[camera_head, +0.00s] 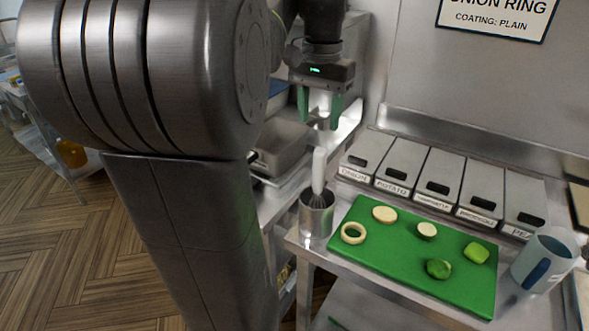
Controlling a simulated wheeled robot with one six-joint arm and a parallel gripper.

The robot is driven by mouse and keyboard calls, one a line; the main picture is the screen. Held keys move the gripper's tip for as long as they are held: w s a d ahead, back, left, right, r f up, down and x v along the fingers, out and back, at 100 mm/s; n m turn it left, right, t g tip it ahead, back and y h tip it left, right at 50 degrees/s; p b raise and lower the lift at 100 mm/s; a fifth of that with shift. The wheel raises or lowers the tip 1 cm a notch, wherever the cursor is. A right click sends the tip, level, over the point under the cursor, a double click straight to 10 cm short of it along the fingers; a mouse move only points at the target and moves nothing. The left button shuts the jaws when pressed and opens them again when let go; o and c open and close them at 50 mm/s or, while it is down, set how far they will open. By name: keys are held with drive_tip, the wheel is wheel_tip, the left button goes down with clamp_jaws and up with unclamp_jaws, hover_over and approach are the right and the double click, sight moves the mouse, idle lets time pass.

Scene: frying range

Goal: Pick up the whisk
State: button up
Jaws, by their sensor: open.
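The whisk (319,172) stands upright in a metal cup (316,220) at the left end of the steel table. Its pale handle points up and its wires go down into the cup, where their lower part is hidden. My gripper (322,118) is open and empty, pointing down above the whisk handle. Its green fingers appear a little above the handle's top, apart from it.
A green cutting board (385,258) with several food pieces lies right of the cup. Several labelled metal bins (437,180) line the back. A blue-grey mug (545,262) stands at the right. A wall sign (497,16) hangs behind. Steel pans (278,147) sit at the left.

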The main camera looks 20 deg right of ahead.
sight(318, 151)
wheel_tip(318, 151, down, 8)
drive_tip(key=shift+s+f, duration=0.15)
drive_tip(key=shift+f, duration=0.05)
drive_tip(key=shift+d+f, duration=0.2)
drive_tip(key=shift+f, duration=1.1)
drive_tip(key=shift+d+f, duration=0.15)
drive_tip(key=shift+f, duration=1.1)
drive_tip(key=c, duration=1.1)
